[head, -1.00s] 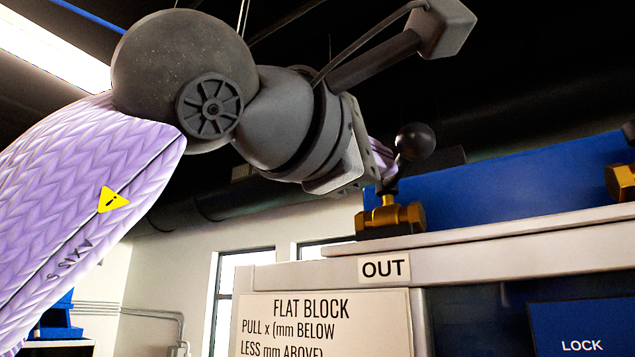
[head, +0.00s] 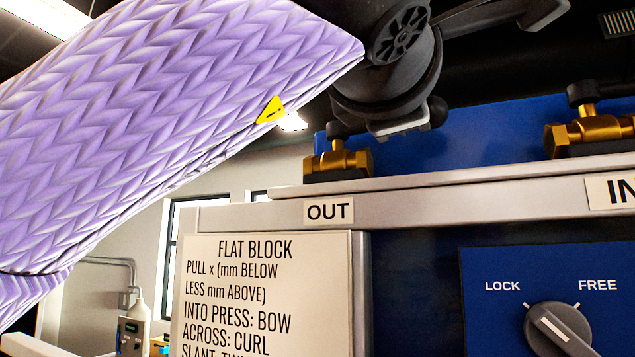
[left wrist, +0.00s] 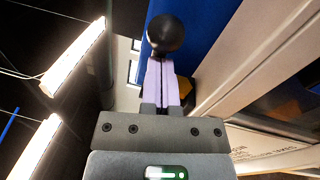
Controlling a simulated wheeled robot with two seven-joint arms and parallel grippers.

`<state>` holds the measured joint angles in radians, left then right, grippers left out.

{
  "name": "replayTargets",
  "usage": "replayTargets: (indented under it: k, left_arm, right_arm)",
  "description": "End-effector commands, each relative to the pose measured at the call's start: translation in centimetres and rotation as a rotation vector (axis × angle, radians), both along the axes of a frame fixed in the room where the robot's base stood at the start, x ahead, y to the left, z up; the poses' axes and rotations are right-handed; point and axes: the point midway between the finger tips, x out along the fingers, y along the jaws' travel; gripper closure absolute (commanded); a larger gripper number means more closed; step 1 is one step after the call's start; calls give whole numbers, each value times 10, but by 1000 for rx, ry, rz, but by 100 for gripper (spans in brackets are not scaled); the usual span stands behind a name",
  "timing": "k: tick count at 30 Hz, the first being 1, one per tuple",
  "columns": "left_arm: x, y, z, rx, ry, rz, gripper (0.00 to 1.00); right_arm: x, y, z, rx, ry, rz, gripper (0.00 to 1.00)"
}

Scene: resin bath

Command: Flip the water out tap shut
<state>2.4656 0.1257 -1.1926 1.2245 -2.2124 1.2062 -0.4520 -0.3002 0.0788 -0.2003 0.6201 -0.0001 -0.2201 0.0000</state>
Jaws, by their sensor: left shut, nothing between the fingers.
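The water out tap (head: 338,162) is a brass valve above the "OUT" label, with a black hub on top. Its black ball knob (head: 437,111) shows to the right of the hub, at the edge of my left wrist; my wrist hides most of the lever between. In the left wrist view the ball knob (left wrist: 166,36) is just past the tips of my left gripper (left wrist: 160,64). The purple fingers are shut with nothing between them. I cannot tell whether they touch the knob or lever. In the head view the fingers are hidden behind my wrist. My right gripper is out of view.
A second brass tap (head: 592,130) stands at the right above the "IN" label. A blue panel with a LOCK/FREE dial (head: 557,328) is below. A "FLAT BLOCK" notice (head: 265,290) hangs under the out tap. A pale rail (head: 440,197) runs below both taps.

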Motion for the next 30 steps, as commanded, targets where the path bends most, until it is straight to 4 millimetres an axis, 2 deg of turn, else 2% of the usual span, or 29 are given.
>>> replayTargets:
  k: [12, 30]
  left_arm:
    - [8, -8, 0, 1, 0, 0, 100]
    - [8, -7, -2, 0, -1, -2, 100]
  right_arm:
    - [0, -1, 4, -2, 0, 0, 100]
    - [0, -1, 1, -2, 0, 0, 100]
